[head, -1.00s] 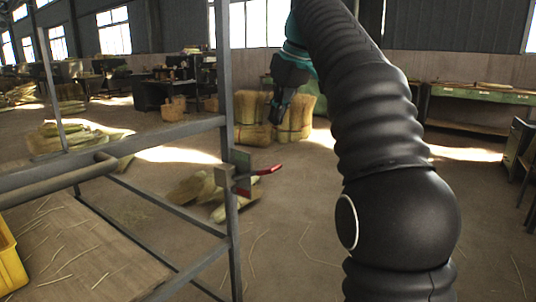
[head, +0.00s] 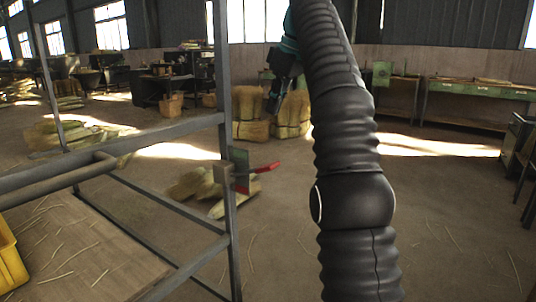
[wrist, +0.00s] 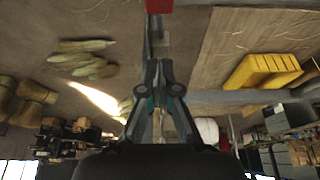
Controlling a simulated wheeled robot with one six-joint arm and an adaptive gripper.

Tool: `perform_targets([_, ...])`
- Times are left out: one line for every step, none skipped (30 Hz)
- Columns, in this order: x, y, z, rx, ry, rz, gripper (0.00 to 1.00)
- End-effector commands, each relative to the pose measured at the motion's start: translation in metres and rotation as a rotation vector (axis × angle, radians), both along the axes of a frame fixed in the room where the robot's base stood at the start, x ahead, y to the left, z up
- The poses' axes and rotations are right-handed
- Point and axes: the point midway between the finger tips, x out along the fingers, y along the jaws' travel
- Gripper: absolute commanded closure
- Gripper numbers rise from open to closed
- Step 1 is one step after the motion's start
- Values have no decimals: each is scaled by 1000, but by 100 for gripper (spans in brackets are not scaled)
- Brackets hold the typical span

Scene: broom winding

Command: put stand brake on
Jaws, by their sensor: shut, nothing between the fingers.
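The stand is a grey metal frame (head: 222,100) at the left of the head view, with a round bar (head: 85,172) across it. In the wrist view the fingertips (wrist: 159,64) are together and empty. The red lever (wrist: 175,4) shows at the top edge there, cut off by the frame.
A yellow crate (head: 10,262) stands at the left on the stand's lower board (head: 90,255). Straw bundles (head: 250,112) stand behind my gripper, and more lie on the floor. Green workbenches (head: 478,92) line the back right. The floor right of the stand is mostly clear.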

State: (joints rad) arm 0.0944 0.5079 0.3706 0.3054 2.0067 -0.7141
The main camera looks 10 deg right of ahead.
Motion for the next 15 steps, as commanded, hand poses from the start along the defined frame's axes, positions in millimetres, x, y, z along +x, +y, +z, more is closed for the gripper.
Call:
perform_targets([0, 0, -1, 0, 0, 0, 100])
perform_targets([0, 1, -1, 1, 1, 0, 100])
perform_targets([1, 1, -2, 1, 2, 1, 100])
perform_targets([1, 2, -3, 1, 2, 1, 100])
perform_targets([1, 2, -4, 1, 1, 1, 100])
perform_targets([2, 3, -6, 1, 2, 1, 100])
perform_targets([2, 3, -8, 1, 3, 1, 100])
perform_targets([3, 4, -10, 1, 2, 2, 100])
perform_targets([4, 4, -12, 0, 3, 2, 100])
perform_targets([4, 5, -14, 0, 3, 2, 100])
perform_targets([5, 5, -16, 0, 3, 1, 100])
perform_targets([5, 6, -19, 0, 4, 1, 100])
perform_targets([5, 6, -21, -1, 3, 1, 100])
perform_targets([5, 7, -23, -1, 3, 1, 100])
perform_targets([7, 8, -28, -1, 5, 1, 100])
